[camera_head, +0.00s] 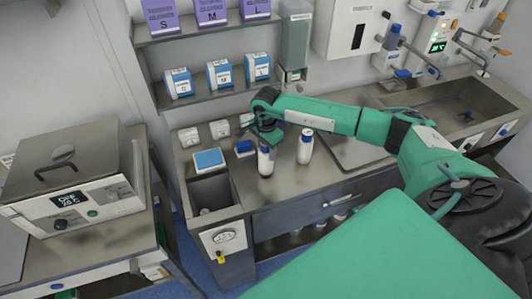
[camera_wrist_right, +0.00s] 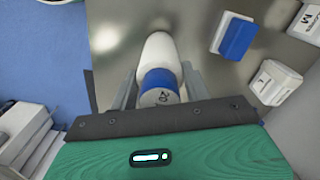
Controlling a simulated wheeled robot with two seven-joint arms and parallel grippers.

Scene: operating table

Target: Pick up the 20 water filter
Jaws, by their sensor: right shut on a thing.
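The 20 water filter is a white bottle with a blue cap in the head view (camera_head: 265,160), upright at the counter's front edge. In the right wrist view its blue cap (camera_wrist_right: 160,82) bears a "20" mark, and its white body extends away from my palm. My right gripper (camera_head: 266,138) is over its top. In the right wrist view the fingers of my right gripper (camera_wrist_right: 158,85) are on both sides of the cap, shut on it. The bottle's base seems at counter level; I cannot tell whether it touches. My left gripper is not in view.
A second white bottle with a blue cap (camera_head: 305,147) stands just right of it. A blue-and-white block (camera_head: 244,148), small white boxes (camera_head: 188,137) and a blue-topped box (camera_head: 208,160) are to the left. An open bin (camera_head: 212,188) is at front left. Shelves (camera_head: 210,95) hang behind.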

